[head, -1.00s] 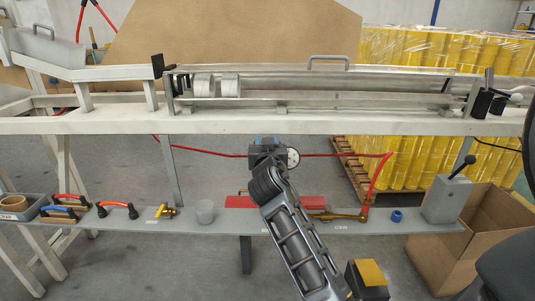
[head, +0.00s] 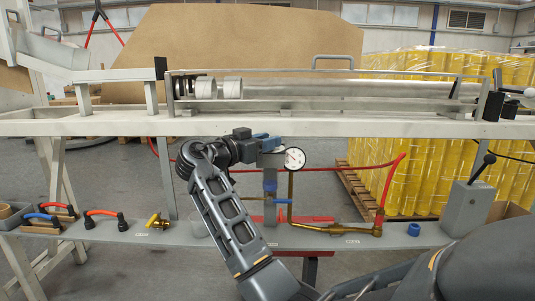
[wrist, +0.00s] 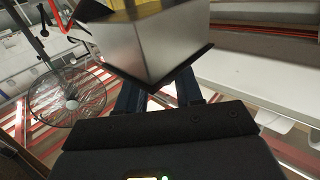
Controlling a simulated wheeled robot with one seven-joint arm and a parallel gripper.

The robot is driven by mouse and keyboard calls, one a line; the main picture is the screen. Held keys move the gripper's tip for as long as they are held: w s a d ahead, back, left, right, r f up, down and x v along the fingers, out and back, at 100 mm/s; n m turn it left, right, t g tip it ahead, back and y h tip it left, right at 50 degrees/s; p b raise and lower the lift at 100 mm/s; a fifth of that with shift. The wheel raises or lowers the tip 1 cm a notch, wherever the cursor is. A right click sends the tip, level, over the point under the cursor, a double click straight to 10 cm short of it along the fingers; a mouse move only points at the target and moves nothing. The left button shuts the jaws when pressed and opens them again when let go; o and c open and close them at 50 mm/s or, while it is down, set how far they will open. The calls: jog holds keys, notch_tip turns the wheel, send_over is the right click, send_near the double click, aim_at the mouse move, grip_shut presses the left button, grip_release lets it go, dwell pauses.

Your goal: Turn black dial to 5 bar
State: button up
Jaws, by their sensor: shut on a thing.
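My gripper (head: 268,143) has blue fingers and reaches from the left to the top of the pressure regulator (head: 270,186), just under the white rail. It is shut at the spot of the black dial; the dial cannot be made out clearly behind the fingers. In the wrist view, the finger ends of my gripper (wrist: 160,92) run up to a grey metal block with dark edges (wrist: 150,45), which hides their tips. The round white pressure gauge (head: 294,158) is right of the gripper and faces the head camera. Its dark needle is too small to read.
The white bench rail (head: 400,126) runs close above my gripper. Below, a grey shelf (head: 320,239) holds brass fittings (head: 350,228), a blue ring (head: 414,229), red-handled parts (head: 103,214) and a grey lever box (head: 468,207). A red hose (head: 394,185) bends down at the right.

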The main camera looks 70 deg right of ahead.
jog(key=m+g+y, duration=0.1)
jog(key=m+g+y+b, duration=0.1)
jog(key=g, duration=0.1)
jog(key=m+g+y+b, duration=0.1)
jog(key=g, duration=0.1)
jog(key=shift+w+d+f+m, duration=0.1)
jog(key=shift+w+f+m, duration=0.1)
jog(key=shift+w+m, duration=0.15)
jog(key=shift+d+m+g+y+b, duration=0.2)
jog(key=shift+m+g+y+b, duration=1.45)
jog(key=shift+m+g+y, duration=0.5)
jog(key=shift+y, duration=0.45)
jog(key=o, duration=1)
jog(key=shift+r, duration=0.15)
jog(key=shift+o, duration=0.2)
jog(key=v, duration=0.7)
jog(key=shift+w+a, duration=0.25)
jog(key=shift+w, duration=0.1)
jog(key=shift+r, duration=0.1)
